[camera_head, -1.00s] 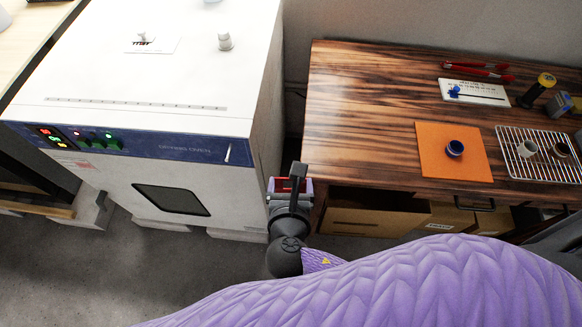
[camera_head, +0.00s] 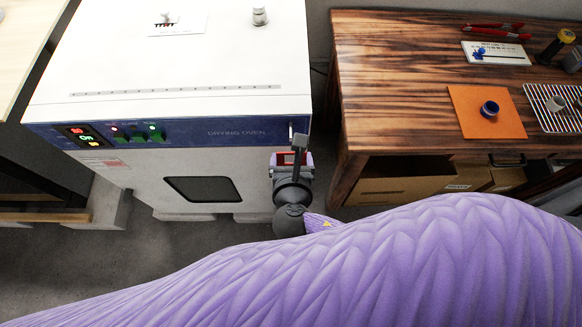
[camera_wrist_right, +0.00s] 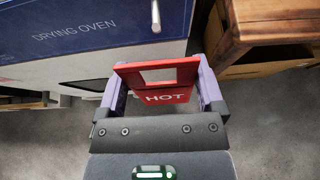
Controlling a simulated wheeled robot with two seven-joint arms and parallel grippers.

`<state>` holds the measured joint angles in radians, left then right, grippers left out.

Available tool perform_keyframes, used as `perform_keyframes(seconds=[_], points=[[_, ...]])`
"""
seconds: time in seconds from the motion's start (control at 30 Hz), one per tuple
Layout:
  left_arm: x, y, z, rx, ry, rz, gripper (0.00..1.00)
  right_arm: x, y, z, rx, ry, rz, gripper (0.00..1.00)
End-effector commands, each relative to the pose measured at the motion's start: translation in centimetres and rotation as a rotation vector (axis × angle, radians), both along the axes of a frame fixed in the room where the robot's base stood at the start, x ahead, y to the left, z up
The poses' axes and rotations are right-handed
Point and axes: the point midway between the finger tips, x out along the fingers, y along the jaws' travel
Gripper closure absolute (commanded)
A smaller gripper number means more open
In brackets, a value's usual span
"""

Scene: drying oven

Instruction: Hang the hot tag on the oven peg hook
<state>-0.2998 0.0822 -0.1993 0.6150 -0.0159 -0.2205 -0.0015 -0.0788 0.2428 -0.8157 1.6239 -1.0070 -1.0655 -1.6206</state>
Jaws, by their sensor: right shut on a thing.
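The red hot tag (camera_wrist_right: 165,92), lettered HOT and with a rectangular opening, sits between the two purple fingers of my right gripper (camera_wrist_right: 158,88) in the right wrist view. In the head view my right gripper (camera_head: 292,160) is shut on it at the oven's front right corner. The peg hook (camera_wrist_right: 156,16), a short pale rod, sticks out of the blue front panel, above and apart from the tag in the wrist view. The drying oven (camera_head: 190,95) fills the left of the head view. My left gripper is out of view.
A wooden table (camera_head: 400,80) stands right of the oven, with an orange mat (camera_head: 470,122), a wire rack (camera_head: 560,118) and small items. Its front left corner is close to my right gripper. Cardboard boxes (camera_head: 400,188) sit under it.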

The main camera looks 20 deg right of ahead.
Motion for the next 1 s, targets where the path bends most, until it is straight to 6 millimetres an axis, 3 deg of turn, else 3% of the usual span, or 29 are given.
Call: perform_keyframes(seconds=[0.6,1.0], points=[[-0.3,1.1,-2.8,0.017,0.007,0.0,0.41,5.0,-1.4,-0.6,0.001,0.0,0.0,0.68],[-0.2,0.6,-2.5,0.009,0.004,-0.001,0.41,6.2,-1.8,-1.3,0.001,0.0,0.0,0.68]])
